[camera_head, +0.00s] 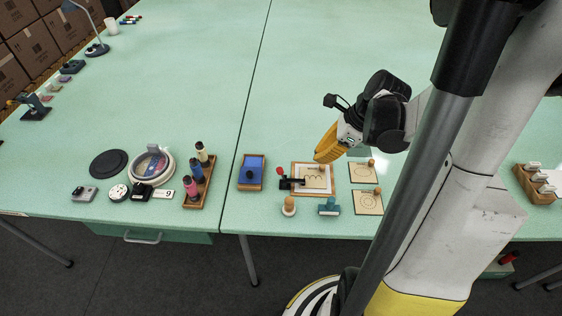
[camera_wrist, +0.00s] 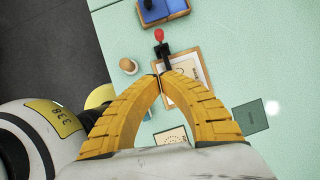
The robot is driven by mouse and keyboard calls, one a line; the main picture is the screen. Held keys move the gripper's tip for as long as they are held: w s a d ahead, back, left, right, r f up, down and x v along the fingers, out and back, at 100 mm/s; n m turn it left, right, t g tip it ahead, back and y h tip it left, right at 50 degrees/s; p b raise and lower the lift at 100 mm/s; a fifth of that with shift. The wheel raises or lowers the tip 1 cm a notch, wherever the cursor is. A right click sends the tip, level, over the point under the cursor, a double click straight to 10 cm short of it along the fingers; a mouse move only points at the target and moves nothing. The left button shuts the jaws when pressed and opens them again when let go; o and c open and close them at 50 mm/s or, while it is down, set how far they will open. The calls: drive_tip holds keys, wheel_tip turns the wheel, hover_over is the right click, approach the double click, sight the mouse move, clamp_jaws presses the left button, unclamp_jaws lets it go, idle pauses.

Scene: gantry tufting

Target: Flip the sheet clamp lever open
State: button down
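The sheet clamp (camera_head: 291,184) is a small black fixture with a red-tipped lever (camera_head: 281,171), at the left edge of a wooden-framed board (camera_head: 330,192) holding a white sheet (camera_head: 318,184). In the wrist view the black clamp (camera_wrist: 164,54) and its red lever tip (camera_wrist: 159,35) show just beyond my fingertips. My gripper (camera_head: 322,158) has yellow fingers and hangs above the board's right part, apart from the lever. In the wrist view the fingertips (camera_wrist: 159,77) meet with nothing visible between them. They cover part of the board and sheet. The lever's exact angle is hard to tell.
A blue pad in a wooden tray (camera_head: 251,172) stands left of the clamp. A round wooden-knobbed stamp (camera_head: 289,206) and a teal stamp (camera_head: 328,207) stand in front of the board. Two cards with wooden knobs (camera_head: 367,203) lie to the right. Green table is clear behind.

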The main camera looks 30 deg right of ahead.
drive_tip(key=b+x, duration=0.4)
drive_tip(key=x, duration=0.6)
drive_tip(key=shift+f+b, duration=0.2)
drive_tip(key=shift+b, duration=0.15)
drive_tip(key=shift+w+a+f+b, duration=0.2)
drive_tip(key=shift+w+a+b, duration=0.05)
drive_tip(key=shift+w+a, duration=0.3)
drive_tip(key=shift+w+a+f+b, duration=0.2)
drive_tip(key=shift+w+a, duration=0.3)
drive_tip(key=shift+a, duration=0.1)
drive_tip(key=shift+w+a, duration=0.2)
drive_tip(key=shift+w+a+r+g+h+p, duration=0.1)
drive_tip(key=shift+w+a+g+h+p, duration=0.4)
drive_tip(key=shift+h, duration=0.5)
drive_tip(key=shift+w+a+g+h, duration=0.1)
drive_tip(key=shift+a+g+h, duration=0.35)
drive_tip(key=shift+g+h, duration=0.05)
drive_tip(key=g+h, duration=0.1)
drive_tip(key=w+a+g+h, duration=0.1)
drive_tip(key=h, duration=0.1)
drive_tip(key=shift+w+a+f+b, duration=0.15)
drive_tip(key=shift+a+f+b, duration=0.15)
drive_tip(key=shift+f+b, duration=0.1)
drive_tip(key=shift+w+a+f+b, duration=0.4)
drive_tip(key=shift+a+f+b, duration=0.05)
drive_tip(key=shift+a, duration=0.25)
drive_tip(key=shift+w+a, duration=0.1)
